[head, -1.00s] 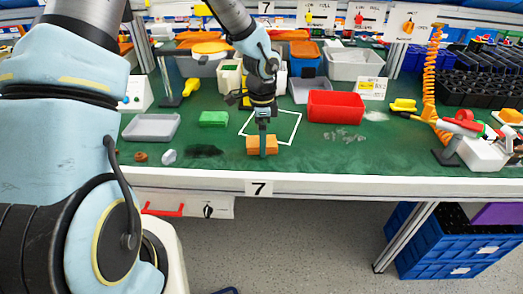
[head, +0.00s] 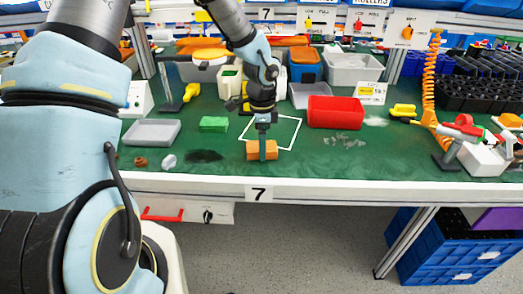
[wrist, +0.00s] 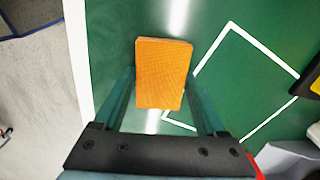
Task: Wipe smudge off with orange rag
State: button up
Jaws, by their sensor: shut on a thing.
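The orange rag (head: 252,151) is a block-like orange piece near the table's front edge. It also shows in the wrist view (wrist: 163,72), between my two fingers. My gripper (head: 263,150) points down and is shut on the rag. The rag looks at or very near the green table top; whether it touches cannot be told. A dark smudge (head: 204,156) lies on the green surface to the left of the rag, apart from it. The smudge is not visible in the wrist view.
A white outlined square (head: 286,134) is marked behind the rag. A green block (head: 213,124), a grey tray (head: 152,133) and a clear lump (head: 169,161) lie left. A red bin (head: 335,113), grey crumbs (head: 343,140) and a whitish patch (head: 376,122) are right.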

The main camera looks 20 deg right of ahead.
jog(key=shift+r, duration=0.1)
notch_tip(320, 180, up, 6)
jog(key=p, duration=0.5)
dwell(0.4)
